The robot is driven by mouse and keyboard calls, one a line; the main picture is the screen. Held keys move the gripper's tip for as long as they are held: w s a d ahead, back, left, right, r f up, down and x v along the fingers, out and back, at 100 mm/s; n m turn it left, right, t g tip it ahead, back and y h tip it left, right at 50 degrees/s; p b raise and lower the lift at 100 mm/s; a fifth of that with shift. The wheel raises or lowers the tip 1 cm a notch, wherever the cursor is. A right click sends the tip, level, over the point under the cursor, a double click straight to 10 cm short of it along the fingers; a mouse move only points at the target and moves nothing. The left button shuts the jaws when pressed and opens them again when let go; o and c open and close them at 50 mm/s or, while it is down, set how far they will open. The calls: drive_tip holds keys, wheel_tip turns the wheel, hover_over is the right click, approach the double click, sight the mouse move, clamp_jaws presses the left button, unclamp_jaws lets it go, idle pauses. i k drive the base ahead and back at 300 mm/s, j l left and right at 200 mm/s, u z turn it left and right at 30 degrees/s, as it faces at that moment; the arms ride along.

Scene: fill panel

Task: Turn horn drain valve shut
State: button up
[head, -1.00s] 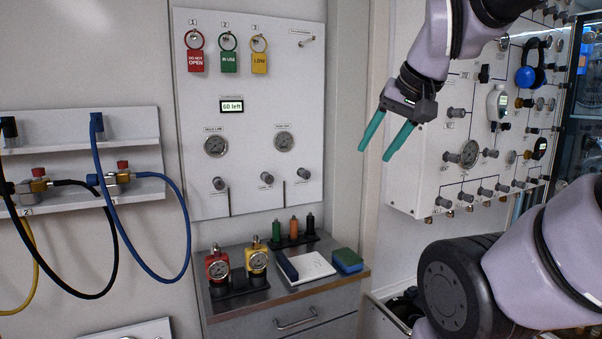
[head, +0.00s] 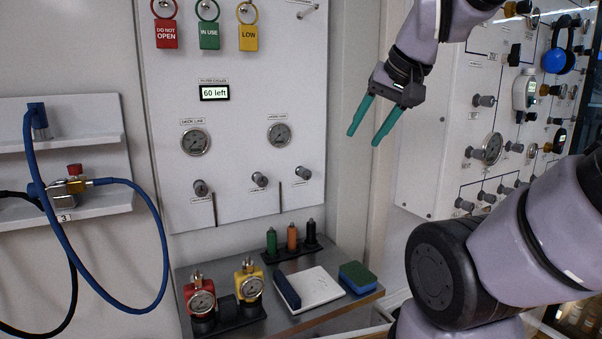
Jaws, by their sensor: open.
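My gripper (head: 363,138) hangs in the air with its two teal fingers apart and nothing between them. It is to the right of the white wall panel (head: 235,120) and left of the larger panel at right. Along the bottom of the white panel are three grey valve knobs: a left one (head: 201,188), a middle one (head: 260,180) and a right one (head: 303,174). Their labels are too small to read, so I cannot tell which, if any, is the horn drain valve. The gripper touches none of them.
A right-hand panel (head: 425,165) carries many knobs and gauges. Below the white panel, a counter holds a red gauge (head: 201,299), a yellow gauge (head: 250,287), a notepad (head: 318,287) and a sponge (head: 357,277). A blue hose (head: 92,290) hangs at left. Space before the white panel is clear.

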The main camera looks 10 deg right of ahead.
sight(306, 174)
drive_tip(key=k+l+u, duration=0.15)
drive_tip(key=l, duration=0.25)
drive_tip(key=k+l+u, duration=0.35)
drive_tip(key=k+l, duration=0.2)
drive_tip(key=l, duration=0.2)
drive_tip(key=j, duration=1.55)
drive_tip(key=i+z, duration=0.05)
